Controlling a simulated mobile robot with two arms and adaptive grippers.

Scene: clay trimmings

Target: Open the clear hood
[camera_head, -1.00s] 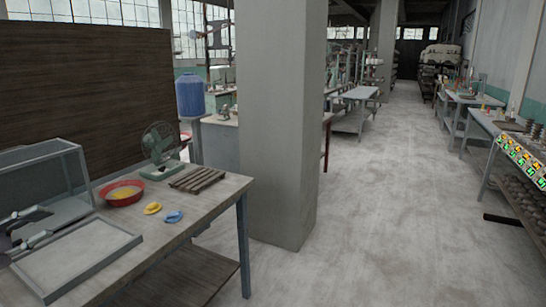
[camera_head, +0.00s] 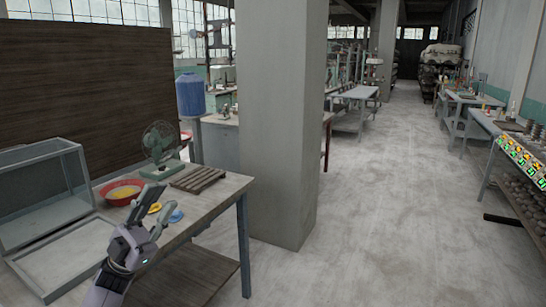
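The clear hood (camera_head: 42,191) is a box of see-through panels with a grey frame, at the left of the wooden table. It is raised at the back, behind a flat grey-rimmed base (camera_head: 85,232) lying on the table. The hood and base are cut off by the left edge of the picture. My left gripper (camera_head: 156,203) is to the right of the base, apart from the hood, in front of the tabletop. Its two fingers are spread and nothing shows between them. My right gripper is out of view.
A red bowl (camera_head: 113,200) with yellow contents, a green fan (camera_head: 160,145), a slatted wooden rack (camera_head: 198,180) and a blue item (camera_head: 177,216) are on the table (camera_head: 213,205). A yellow item is partly behind my gripper. A grey pillar (camera_head: 277,130) stands right of the table.

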